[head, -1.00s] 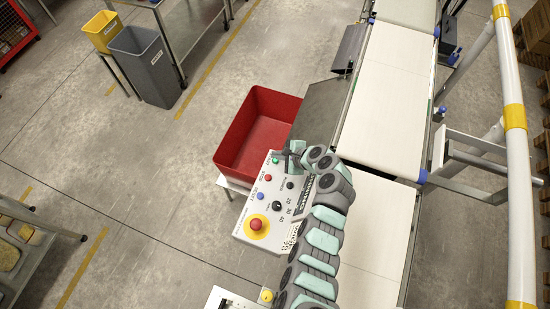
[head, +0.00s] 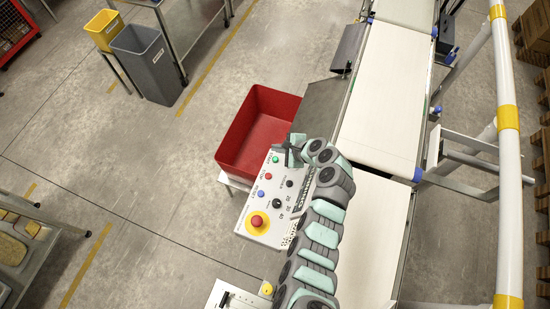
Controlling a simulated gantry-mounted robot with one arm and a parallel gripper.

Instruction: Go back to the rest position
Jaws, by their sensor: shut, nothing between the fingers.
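My gripper (head: 290,152) is at the top edge of the control panel (head: 268,207), close to the near right corner of the red bin. It is shut with nothing in it. The panel is a pale plate with a green, a red and a blue button, a black knob and a red mushroom button (head: 257,221) on a yellow disc. My arm reaches up from the bottom and covers the panel's right part. I cannot tell the gripper's height above the panel.
An empty red bin (head: 300,107) stands beyond the panel. The pale conveyor belt (head: 383,85) runs along the right, with a white and yellow rail (head: 507,160) beyond it. A grey bin (head: 143,62) and a yellow bin (head: 104,28) stand upper left. Open floor lies left.

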